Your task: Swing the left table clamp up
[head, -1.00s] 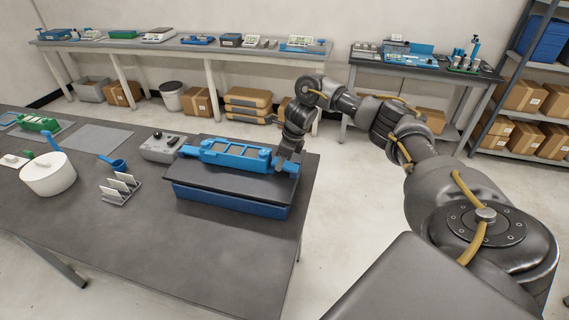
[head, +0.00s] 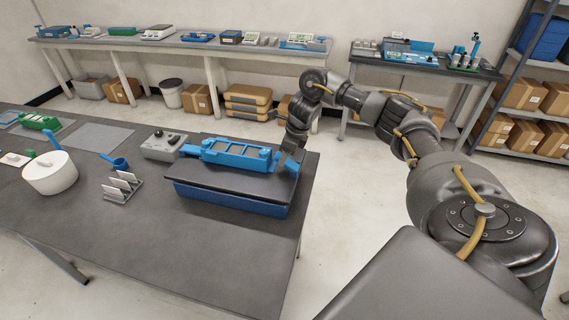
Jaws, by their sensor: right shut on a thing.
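A blue clamp frame (head: 236,155) with a row of openings lies on a dark plate (head: 225,180) on a blue base (head: 232,199), near the table's right edge. My right gripper (head: 289,160) is at the right end of this frame, shut on a blue clamp piece (head: 291,168) there. The fingers are small and dark, and they partly hide the piece. Another blue piece sticks out at the frame's left end (head: 187,150). I cannot tell from this view how far the held piece is swung. My left gripper is not in view.
A grey control box (head: 161,146), a blue cup (head: 119,163), a card rack (head: 122,187) and a white pot (head: 50,173) stand left of the fixture. The table (head: 180,245) is clear in front. Open floor lies to its right.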

